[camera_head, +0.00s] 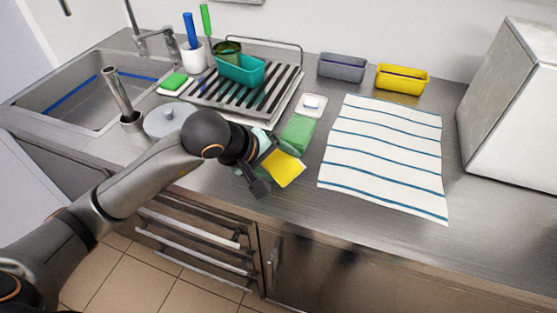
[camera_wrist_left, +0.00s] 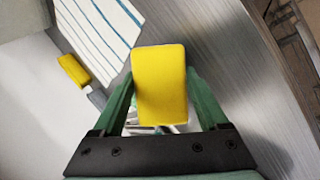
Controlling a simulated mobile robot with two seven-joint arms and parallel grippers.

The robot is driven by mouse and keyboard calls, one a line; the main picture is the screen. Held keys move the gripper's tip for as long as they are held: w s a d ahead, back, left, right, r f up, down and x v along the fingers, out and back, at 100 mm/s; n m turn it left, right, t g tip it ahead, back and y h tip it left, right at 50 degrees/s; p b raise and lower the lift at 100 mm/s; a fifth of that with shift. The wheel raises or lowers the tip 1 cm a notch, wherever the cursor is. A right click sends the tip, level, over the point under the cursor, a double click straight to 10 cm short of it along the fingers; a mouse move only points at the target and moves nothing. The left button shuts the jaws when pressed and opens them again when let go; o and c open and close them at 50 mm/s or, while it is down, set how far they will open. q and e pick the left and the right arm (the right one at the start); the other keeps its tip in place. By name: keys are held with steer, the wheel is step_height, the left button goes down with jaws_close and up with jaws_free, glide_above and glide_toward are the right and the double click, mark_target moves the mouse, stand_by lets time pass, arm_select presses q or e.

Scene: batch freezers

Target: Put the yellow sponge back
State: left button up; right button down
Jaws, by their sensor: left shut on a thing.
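My left gripper (camera_head: 272,163) is shut on the yellow sponge (camera_head: 284,169) and holds it over the front part of the steel counter. In the left wrist view the sponge (camera_wrist_left: 160,85) sits between the two green fingers (camera_wrist_left: 160,104), which press on its sides. A yellow bin (camera_head: 403,78) stands at the back of the counter, right of a grey bin (camera_head: 341,67). The yellow bin also shows at the left of the left wrist view (camera_wrist_left: 72,70). My right gripper is not in view.
A striped towel (camera_head: 383,152) lies right of the gripper. A green block (camera_head: 297,133) and a small white dish (camera_head: 312,105) are just behind it. A drying rack (camera_head: 235,97), green sponge (camera_head: 174,81) and sink (camera_head: 75,100) are left. A large steel box (camera_head: 510,105) stands right.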

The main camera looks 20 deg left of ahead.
arm_select(q)
steer(key=shift+f, duration=0.1)
steer(key=shift+f+b, duration=0.15)
steer(key=shift+b, duration=0.15)
steer(key=o, duration=1.4)
steer(key=shift+c, duration=0.2)
steer(key=shift+r+p, duration=0.3)
steer(key=shift+p, duration=0.05)
steer(key=v, duration=1.2)
steer(key=shift+d, duration=0.1)
